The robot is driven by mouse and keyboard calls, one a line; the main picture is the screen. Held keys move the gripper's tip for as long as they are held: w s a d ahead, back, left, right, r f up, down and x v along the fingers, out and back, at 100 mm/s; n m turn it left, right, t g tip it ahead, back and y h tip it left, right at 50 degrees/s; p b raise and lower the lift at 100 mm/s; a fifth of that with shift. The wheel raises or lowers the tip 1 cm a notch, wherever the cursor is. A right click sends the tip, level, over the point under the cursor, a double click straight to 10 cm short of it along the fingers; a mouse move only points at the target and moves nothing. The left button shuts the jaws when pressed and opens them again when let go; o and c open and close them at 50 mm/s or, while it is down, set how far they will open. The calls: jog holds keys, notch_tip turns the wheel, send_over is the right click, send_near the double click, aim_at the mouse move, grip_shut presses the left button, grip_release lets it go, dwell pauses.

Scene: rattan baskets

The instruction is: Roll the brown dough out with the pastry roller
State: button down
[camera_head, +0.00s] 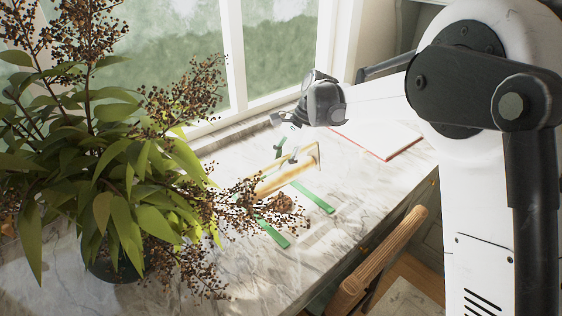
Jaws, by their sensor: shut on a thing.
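The pastry roller (286,179), with a pale wooden cylinder in a light frame, is over the marble counter in the middle of the view. My gripper (291,154) reaches down to its upper bar and is shut on it; the finger contact is small and washed out by glare. The brown dough (285,203) is a small lump just in front of the roller, toward the camera. Plant sprigs partly overlap the area left of the dough. I cannot tell whether the roller touches the dough.
Green strips (313,196) lie on the marble counter (345,205) around the dough. A large potted plant (125,190) fills the left. A white sheet or board with a red edge (385,140) lies behind right. A wooden chair (380,260) stands at the counter's front edge. Windows are behind.

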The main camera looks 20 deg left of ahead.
aim_at(284, 173)
jog(key=shift+f+b, duration=1.05)
jog(key=shift+f, duration=2.05)
jog(key=shift+f, duration=0.3)
